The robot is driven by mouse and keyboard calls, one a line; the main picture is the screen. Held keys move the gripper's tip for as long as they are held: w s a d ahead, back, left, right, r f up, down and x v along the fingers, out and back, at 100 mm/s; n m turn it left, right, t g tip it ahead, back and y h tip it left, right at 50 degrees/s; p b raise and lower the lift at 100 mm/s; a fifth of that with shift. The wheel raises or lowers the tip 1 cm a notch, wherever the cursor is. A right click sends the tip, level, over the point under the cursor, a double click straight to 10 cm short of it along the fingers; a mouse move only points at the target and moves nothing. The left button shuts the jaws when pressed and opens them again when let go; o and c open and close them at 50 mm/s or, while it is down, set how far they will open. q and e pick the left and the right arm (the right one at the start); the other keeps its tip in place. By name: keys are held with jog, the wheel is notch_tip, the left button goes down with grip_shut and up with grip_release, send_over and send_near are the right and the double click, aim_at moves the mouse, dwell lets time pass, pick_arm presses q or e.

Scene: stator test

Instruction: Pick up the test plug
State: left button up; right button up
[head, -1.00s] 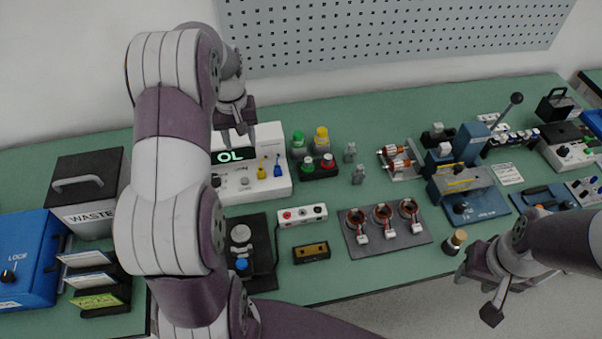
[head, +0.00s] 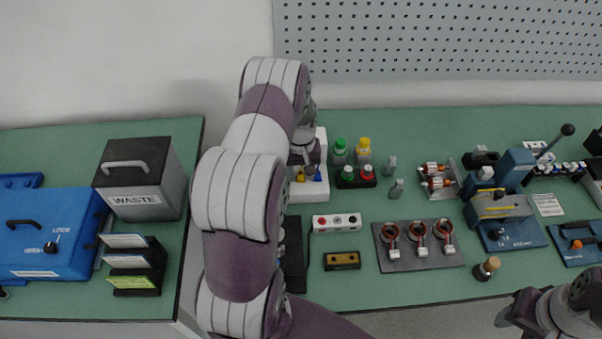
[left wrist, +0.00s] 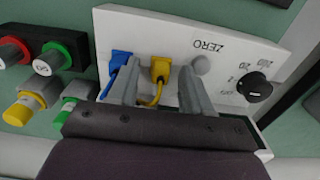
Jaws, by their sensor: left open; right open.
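A white tester (head: 309,190) stands on the green bench, largely hidden behind my left arm in the head view. A yellow plug (left wrist: 160,69) and a blue plug (left wrist: 121,60), each with a cable, are at its face; nothing marks which is the test plug. In the head view the yellow plug (head: 300,176) and blue plug (head: 318,175) sit just in front of my left gripper (head: 304,152). In the left wrist view my left gripper (left wrist: 158,88) is open, with the yellow plug between its fingers, not clasped. My right gripper (head: 512,312) is open and empty, beyond the bench's front edge.
A knob (left wrist: 254,87) is on the tester face.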

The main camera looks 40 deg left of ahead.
aim_at(301, 171)
pick_arm(q)
grip_shut()
jog(key=shift+r, duration=0.1)
jog(key=shift+r, duration=0.4)
notch_tip(301, 171, up, 3)
jog(key=shift+b, duration=0.6)
jog(key=w+d+r+b, duration=0.2)
jog(key=w+d+r, duration=0.2)
jog(key=d+r, duration=0.3)
jog(key=shift+d, duration=1.95)
jog(key=shift+r, duration=0.1)
